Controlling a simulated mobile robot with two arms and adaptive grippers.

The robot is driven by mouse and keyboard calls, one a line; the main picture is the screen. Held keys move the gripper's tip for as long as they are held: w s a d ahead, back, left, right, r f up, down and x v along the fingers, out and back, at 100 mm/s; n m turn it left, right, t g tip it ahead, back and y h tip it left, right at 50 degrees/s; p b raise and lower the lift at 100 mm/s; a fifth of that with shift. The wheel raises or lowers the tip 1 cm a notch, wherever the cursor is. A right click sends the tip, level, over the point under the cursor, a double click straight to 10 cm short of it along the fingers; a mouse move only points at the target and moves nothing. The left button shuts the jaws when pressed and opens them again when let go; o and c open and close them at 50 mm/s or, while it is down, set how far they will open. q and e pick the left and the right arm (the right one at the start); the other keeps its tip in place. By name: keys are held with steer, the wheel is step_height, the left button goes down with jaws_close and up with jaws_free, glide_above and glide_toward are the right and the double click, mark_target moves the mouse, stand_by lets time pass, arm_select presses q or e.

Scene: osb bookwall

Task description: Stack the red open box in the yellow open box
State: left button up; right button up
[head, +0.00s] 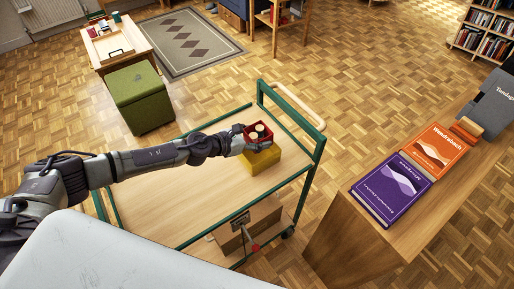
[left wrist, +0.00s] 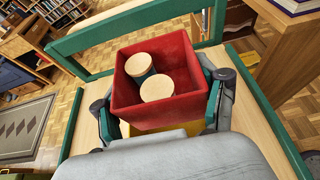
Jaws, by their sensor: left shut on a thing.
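The red open box (head: 258,132) is at the tip of my left gripper (head: 246,138), above the yellow open box (head: 262,160) on the cart. In the left wrist view the red box (left wrist: 178,78) shows from above, with two cylinders with pale round tops (left wrist: 158,87) inside. My left gripper (left wrist: 165,108) is shut on the red box, its fingers on either side of it. A little of the yellow box (left wrist: 126,129) shows under the red box. Whether the red box touches the yellow one, I cannot tell. My right gripper is not in view.
The wooden cart top (head: 205,205) has a green frame (head: 290,121), with bare room left of and in front of the yellow box. A wooden surface at right holds a purple book (head: 392,189) and an orange book (head: 435,152). A green pouf (head: 138,95) stands behind the cart.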

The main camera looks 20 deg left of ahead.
arm_select(q)
step_height(320, 180, down, 4)
steer(key=shift+r+b, duration=0.2)
steer(key=shift+b, duration=0.5)
steer(key=shift+f, duration=0.2)
steer(key=shift+f+b, duration=0.65)
steer(key=o, duration=0.9)
steer(key=shift+r, duration=0.1)
steer(key=shift+c, duration=0.2)
